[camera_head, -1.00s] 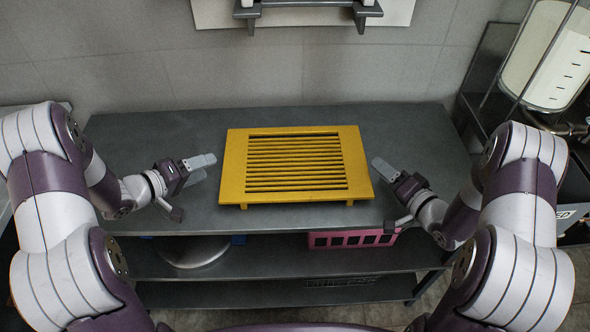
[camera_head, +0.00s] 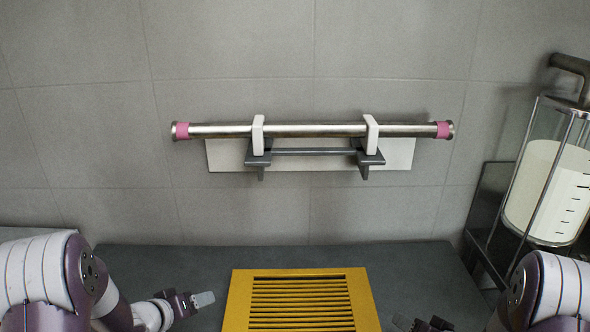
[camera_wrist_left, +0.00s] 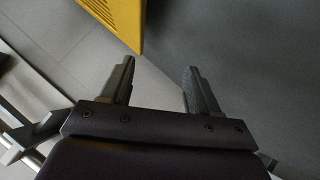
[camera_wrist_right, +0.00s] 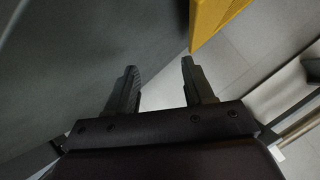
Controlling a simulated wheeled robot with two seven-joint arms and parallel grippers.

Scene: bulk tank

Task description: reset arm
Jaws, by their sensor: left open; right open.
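My left gripper (camera_head: 203,299) is at the lower left of the head view, beside the left edge of the yellow slatted rack. In the left wrist view its two fingers (camera_wrist_left: 158,80) stand apart with nothing between them. My right gripper (camera_head: 412,325) is at the bottom edge of the head view, right of the rack and mostly cut off. In the right wrist view its fingers (camera_wrist_right: 160,82) are also apart and empty. Both arms are held out to either side of the rack.
The yellow rack (camera_head: 300,273) lies on the dark grey table (camera_head: 200,258). A metal tube (camera_head: 315,130) with pink ends rests on a wall bracket (camera_head: 315,152). A clear tank of white liquid (camera_head: 545,190) stands at the right. Bare table shows on both sides of the rack.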

